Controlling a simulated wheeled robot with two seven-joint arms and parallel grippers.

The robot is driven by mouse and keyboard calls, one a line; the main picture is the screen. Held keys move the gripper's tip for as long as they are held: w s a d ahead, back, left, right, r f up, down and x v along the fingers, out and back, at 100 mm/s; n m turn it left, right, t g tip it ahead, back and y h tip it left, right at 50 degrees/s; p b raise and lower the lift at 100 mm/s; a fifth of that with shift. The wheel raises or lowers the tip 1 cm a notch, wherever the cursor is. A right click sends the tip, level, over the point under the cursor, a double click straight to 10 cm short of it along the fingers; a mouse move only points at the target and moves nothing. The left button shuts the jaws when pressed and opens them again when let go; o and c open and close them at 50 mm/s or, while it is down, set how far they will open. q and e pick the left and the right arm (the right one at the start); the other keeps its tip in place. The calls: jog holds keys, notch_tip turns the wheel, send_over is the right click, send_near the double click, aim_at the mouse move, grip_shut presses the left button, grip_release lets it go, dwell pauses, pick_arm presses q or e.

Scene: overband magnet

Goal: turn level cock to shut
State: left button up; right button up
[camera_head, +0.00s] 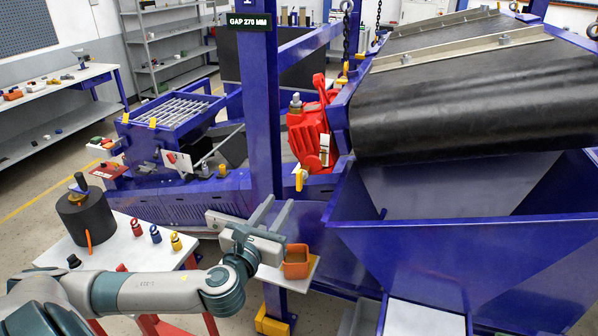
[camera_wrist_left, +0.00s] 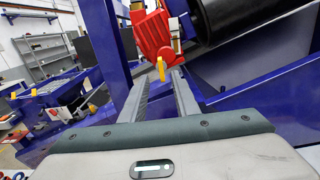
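A red gearbox-like unit (camera_head: 309,132) is mounted on the blue frame left of the black belt. A small yellow lever (camera_head: 300,179), which looks like the level cock, hangs at its lower end beside a pale plate. In the left wrist view the lever (camera_wrist_left: 161,70) shows beneath the red unit (camera_wrist_left: 156,36), pointing roughly downward. My left gripper (camera_head: 281,201) is open and empty, below and a little left of the lever in the head view. In the left wrist view its fingers (camera_wrist_left: 160,78) point toward the lever, which appears between their tips. Contact is not visible. My right gripper is out of view.
A blue post (camera_head: 260,120) with a gap sign stands just left of the red unit. An orange bin (camera_head: 297,266) sits on a small shelf below my left gripper. A blue hopper (camera_head: 450,250) fills the right. A white table (camera_head: 130,240) holds a black cylinder and small coloured parts.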

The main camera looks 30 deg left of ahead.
aim_at(298, 176)
pick_arm(q)
jog(key=p+x, duration=0.5)
jog(key=x, duration=0.8)
jog(key=shift+w+a, duration=0.15)
jog(key=shift+w, duration=0.2)
jog(key=shift+w+a, duration=0.15)
jog(key=shift+w, duration=0.45)
grip_shut()
